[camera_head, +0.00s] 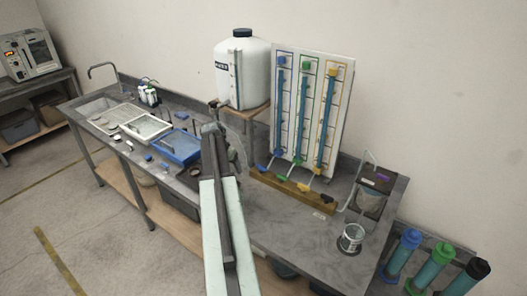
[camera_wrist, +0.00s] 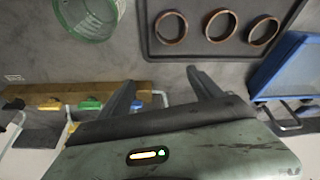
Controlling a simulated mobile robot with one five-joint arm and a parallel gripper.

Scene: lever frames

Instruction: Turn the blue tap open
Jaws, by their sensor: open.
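The blue tap (camera_head: 262,168) sits at the left end of a wooden block (camera_head: 292,190) on the bench, below the blue column of the wall panel. Its handle (camera_wrist: 136,106) shows in the wrist view beside the left finger, which partly hides it. My gripper (camera_wrist: 160,80) is open and empty, its fingers apart above the bench near that end of the block. I cannot tell whether a finger touches the tap. In the head view my arm hides much of the gripper.
Green (camera_head: 281,178), yellow (camera_head: 303,187) and dark taps line the same block to the right. A glass beaker (camera_head: 351,238) stands at the bench's front right. A blue tray (camera_head: 178,147) lies left of my arm. A white tank (camera_head: 242,75) stands behind.

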